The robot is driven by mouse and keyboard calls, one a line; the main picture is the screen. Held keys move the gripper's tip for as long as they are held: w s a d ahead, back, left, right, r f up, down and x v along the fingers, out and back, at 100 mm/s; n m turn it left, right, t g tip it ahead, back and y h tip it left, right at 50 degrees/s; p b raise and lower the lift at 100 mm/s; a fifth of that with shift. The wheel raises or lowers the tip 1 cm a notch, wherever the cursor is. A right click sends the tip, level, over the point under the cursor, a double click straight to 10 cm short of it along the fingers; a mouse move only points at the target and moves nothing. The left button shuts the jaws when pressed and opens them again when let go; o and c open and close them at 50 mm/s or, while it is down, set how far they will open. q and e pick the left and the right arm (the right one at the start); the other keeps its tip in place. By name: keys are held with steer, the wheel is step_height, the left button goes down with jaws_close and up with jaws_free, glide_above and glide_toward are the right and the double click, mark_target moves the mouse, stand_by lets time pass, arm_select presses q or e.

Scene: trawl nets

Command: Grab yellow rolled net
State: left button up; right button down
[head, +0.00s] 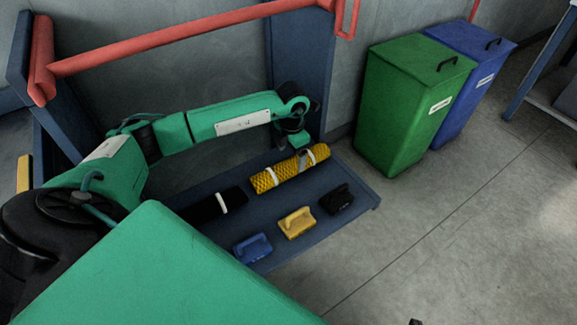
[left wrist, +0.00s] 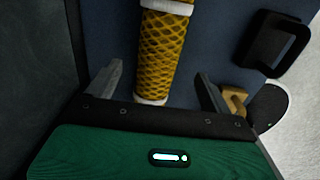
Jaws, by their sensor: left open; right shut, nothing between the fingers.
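The yellow rolled net (head: 285,172) lies on the dark blue shelf (head: 262,205), with a white band near each end. My left gripper (head: 304,156) is over its far right part, reaching down from above. In the left wrist view, the yellow rolled net (left wrist: 162,48) runs between the spread fingers of my left gripper (left wrist: 158,70). A gap shows on both sides of the roll, wider on the right. The gripper is open and holds nothing. My right gripper cannot be made out.
A black rolled net (head: 205,208) lies left of the yellow one. Blue (head: 252,248), yellow (head: 297,222) and black (head: 336,199) handled blocks sit along the shelf's front. A green bin (head: 405,105) and a blue bin (head: 470,85) stand beyond. A red bar (head: 190,36) crosses above.

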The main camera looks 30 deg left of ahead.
mark_target(290, 160)
arm_select(q)
steer(key=f+b, duration=0.1)
steer(key=f, duration=0.5)
steer(key=shift+a+f, duration=0.2)
arm_select(e)
steer(key=shift+w+a+r+t+y, duration=0.1)
steer(key=shift+a+t+y, duration=0.15)
steer(key=shift+a+t, duration=0.25)
steer(key=shift+w+a+r+t+y, duration=0.1)
steer(key=shift+a+t+y, duration=0.15)
steer(key=shift+a+t, duration=0.2)
arm_select(q)
steer(key=shift+w, duration=0.1)
steer(key=c, duration=1.4)
